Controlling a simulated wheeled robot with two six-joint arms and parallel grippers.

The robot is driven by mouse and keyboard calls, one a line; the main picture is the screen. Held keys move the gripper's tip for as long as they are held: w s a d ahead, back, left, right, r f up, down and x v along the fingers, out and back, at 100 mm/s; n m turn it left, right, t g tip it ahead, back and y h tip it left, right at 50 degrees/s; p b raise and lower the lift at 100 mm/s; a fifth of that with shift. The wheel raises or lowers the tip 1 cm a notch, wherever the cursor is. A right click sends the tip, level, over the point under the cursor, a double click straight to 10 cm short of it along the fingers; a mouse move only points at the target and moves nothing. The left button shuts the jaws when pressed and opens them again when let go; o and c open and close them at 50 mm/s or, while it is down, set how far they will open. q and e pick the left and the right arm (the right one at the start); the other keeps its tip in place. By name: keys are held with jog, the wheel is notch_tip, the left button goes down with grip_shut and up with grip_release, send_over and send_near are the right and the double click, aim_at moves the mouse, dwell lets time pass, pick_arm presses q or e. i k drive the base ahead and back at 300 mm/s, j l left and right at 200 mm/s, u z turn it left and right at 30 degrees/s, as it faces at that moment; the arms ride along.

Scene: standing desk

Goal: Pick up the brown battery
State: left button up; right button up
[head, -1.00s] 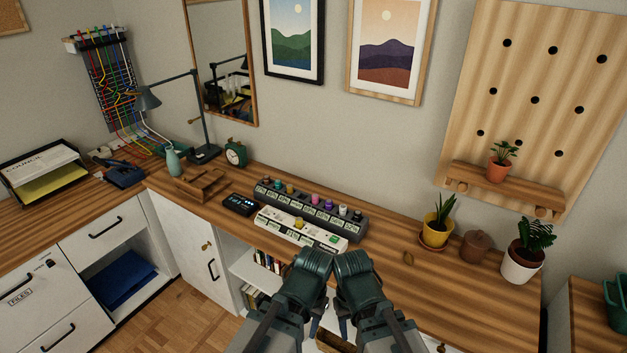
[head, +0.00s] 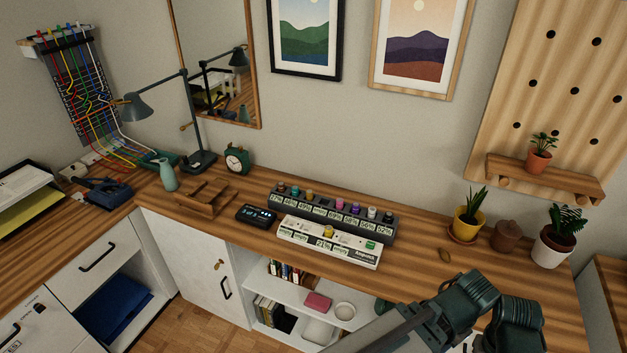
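A dark battery rack (head: 333,217) stands on the desk with several coloured battery tops in a row over percentage labels. A small brownish top (head: 282,188) sits at its left end; the tops are too small for me to be sure which is the brown battery. A white charger (head: 311,242) stands in front, holding a yellow battery (head: 328,231) and one with green at its right end. My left gripper (head: 472,340) and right gripper (head: 515,345) are low at the right, away from the rack. Their fingers are mostly hidden or cut off.
A black display box (head: 256,215) and wooden stand (head: 205,196) are left of the rack. A green clock (head: 236,159) and lamp (head: 199,162) stand behind. Potted plants (head: 468,224) stand to the right.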

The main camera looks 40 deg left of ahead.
aim_at(281, 184)
jog(key=k+j+z, duration=0.1)
jog(key=j, duration=0.3)
jog(key=k+j, duration=0.15)
jog(key=j, duration=0.2)
jog(key=k+j+z, duration=0.15)
jog(key=j, duration=0.25)
jog(key=k+j, duration=0.1)
jog(key=j, duration=0.25)
jog(key=k+j+z, duration=0.15)
jog(key=j, duration=0.2)
jog(key=k+j, duration=0.2)
jog(key=j, duration=0.15)
jog(key=i+j+z, duration=0.05)
